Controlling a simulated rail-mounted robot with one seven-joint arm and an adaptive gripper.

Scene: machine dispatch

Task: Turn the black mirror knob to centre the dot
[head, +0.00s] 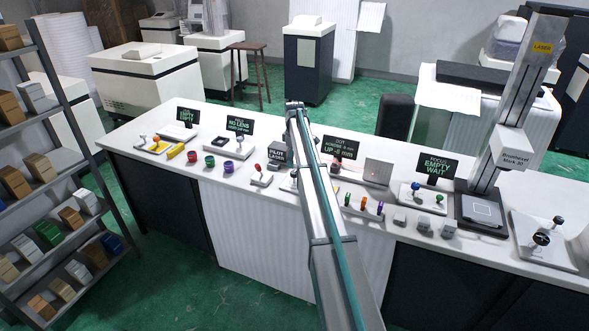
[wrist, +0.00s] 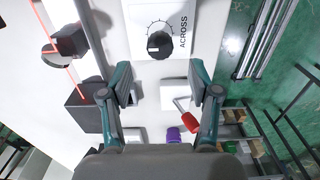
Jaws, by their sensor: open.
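A black knob (wrist: 159,45) sits on a white plate (wrist: 150,12) marked ACROSS, with a ring of tick marks around the knob, in the wrist view. My gripper (wrist: 160,88) is open and empty, and the knob lies beyond its fingertips towards the top of the picture. A black block (wrist: 70,41) with a red beam at it stands to the left, above a dark box (wrist: 86,106). In the head view a pale target plate (head: 379,171) stands right of my arm, behind it a sign (head: 340,147) reading DOT and UP -8 mm.
A red-handled switch (wrist: 188,118) and a purple cup (wrist: 173,135) lie near the right finger in the wrist view. In the head view, several coloured pegs (head: 363,203) stand right of my arm, and a PILOT LASER box (head: 277,155) stands left.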

